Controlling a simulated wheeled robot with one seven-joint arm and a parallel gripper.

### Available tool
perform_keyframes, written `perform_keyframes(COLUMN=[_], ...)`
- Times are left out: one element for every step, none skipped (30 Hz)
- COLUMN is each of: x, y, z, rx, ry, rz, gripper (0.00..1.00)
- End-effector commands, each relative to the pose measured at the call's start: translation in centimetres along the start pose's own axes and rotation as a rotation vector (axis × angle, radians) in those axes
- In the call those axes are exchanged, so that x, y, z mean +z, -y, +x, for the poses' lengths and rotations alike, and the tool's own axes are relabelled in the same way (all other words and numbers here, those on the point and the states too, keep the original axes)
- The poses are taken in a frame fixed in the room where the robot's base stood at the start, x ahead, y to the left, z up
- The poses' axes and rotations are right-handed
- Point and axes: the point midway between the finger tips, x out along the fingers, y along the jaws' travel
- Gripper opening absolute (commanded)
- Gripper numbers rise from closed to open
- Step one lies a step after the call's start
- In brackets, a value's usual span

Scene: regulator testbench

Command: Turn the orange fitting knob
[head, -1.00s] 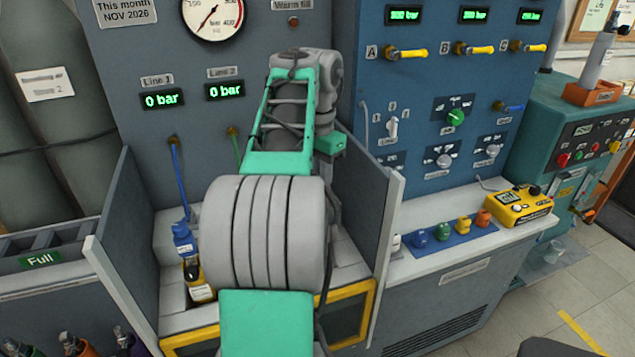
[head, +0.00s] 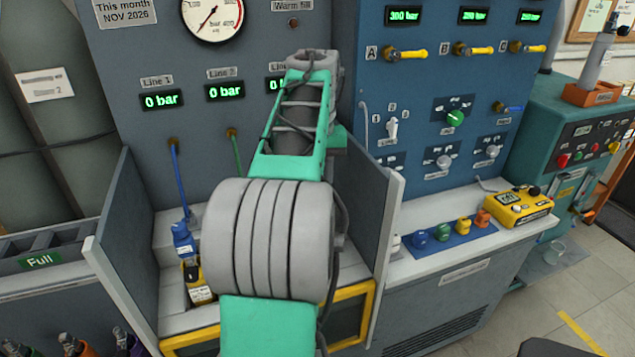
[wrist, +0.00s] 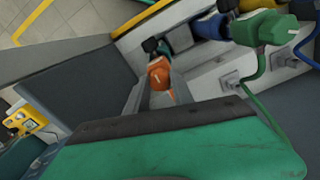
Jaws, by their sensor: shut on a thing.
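The orange fitting knob (wrist: 160,72) shows in the wrist view, beyond the green body of my gripper. The grey fingers of my gripper (wrist: 159,88) lie on either side of it and are shut on it. The lower part of the knob and the exact contact are partly hidden. In the head view my own arm covers the gripper and the orange knob.
A green fitting (wrist: 262,28) with a hose and a blue fitting (wrist: 212,27) sit close by in the wrist view. Grey side panels (head: 352,215) flank the bay. A blue fitting (head: 183,238) with a blue hose stands at its left.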

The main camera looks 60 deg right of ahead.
Motion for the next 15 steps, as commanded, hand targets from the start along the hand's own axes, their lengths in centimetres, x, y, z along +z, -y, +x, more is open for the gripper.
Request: perform_keyframes(x=[0.0,0.0,0.0,0.0,0.0,0.0,0.0,0.0,0.0,0.0,0.0,0.0,0.0,0.0,0.0], y=[-0.02,-0.02,-0.02,-0.02,-0.02,-0.02,-0.03,-0.02,-0.03,-0.03,-0.03,-0.03,-0.03,-0.03,-0.02], z=[0.01,0.01,0.01,0.01,0.02,0.02,0.02,0.02,0.02,0.02,0.02,0.03,0.03,0.03,0.03], rx=[0.0,0.0,0.0,0.0,0.0,0.0,0.0,0.0,0.0,0.0,0.0,0.0,0.0,0.0,0.0], ry=[0.0,0.0,0.0,0.0,0.0,0.0,0.0,0.0,0.0,0.0,0.0,0.0,0.0,0.0,0.0], rz=[-0.015,-0.024,-0.036,-0.043,-0.049,-0.054,-0.058,-0.06,-0.063,-0.065,-0.066,-0.066,-0.067,-0.067,-0.066], gripper=[0.0,0.0,0.0,0.0,0.0,0.0,0.0,0.0,0.0,0.0,0.0,0.0,0.0,0.0,0.0])
